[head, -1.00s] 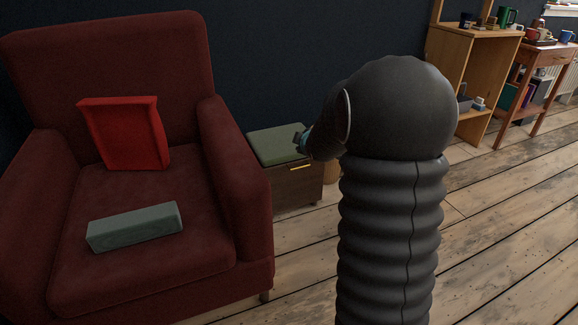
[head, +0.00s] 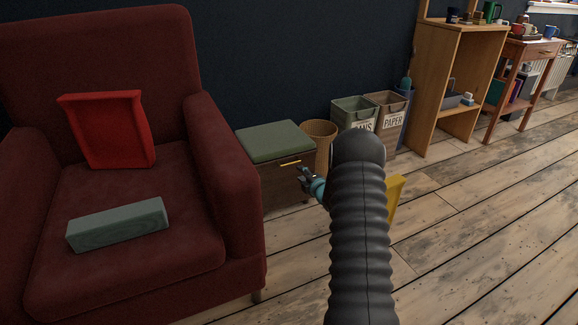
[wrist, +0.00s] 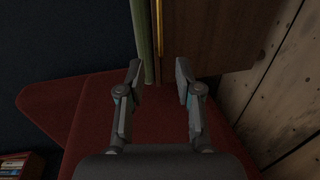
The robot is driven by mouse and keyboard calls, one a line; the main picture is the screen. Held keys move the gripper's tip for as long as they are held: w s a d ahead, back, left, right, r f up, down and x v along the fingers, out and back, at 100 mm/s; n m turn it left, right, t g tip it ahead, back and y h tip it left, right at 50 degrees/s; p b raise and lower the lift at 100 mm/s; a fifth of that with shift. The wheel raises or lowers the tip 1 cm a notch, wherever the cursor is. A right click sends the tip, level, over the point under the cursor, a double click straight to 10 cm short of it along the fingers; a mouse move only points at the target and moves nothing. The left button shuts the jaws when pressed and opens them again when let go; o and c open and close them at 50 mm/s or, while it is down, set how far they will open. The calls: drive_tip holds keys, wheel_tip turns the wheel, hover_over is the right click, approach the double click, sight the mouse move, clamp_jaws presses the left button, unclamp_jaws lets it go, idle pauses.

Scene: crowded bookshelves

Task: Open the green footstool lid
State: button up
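The footstool (head: 290,183) is a dark wooden box with a green cushioned lid (head: 273,141) and a yellow handle (head: 290,162) at its front upper edge. The lid lies flat and closed. My gripper (head: 304,180) is just in front of the box, a little below and right of the handle. In the wrist view my gripper (wrist: 158,84) is open and empty. There the lid's green edge (wrist: 143,40) and the yellow handle (wrist: 159,28) run upright just beyond the fingers, between their lines. The fingers appear apart from the handle.
A red armchair (head: 225,190) stands close on the footstool's left, holding a red tray-like object (head: 112,130) and a grey-green block (head: 118,226). A wicker basket (head: 318,140) and bins (head: 352,114) stand to the right. Open floor (head: 470,250) lies right.

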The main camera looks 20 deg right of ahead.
sight(289, 164)
drive_tip(key=x, duration=1.2)
drive_tip(key=shift+w+b, duration=0.15)
drive_tip(key=shift+b, duration=0.15)
clamp_jaws()
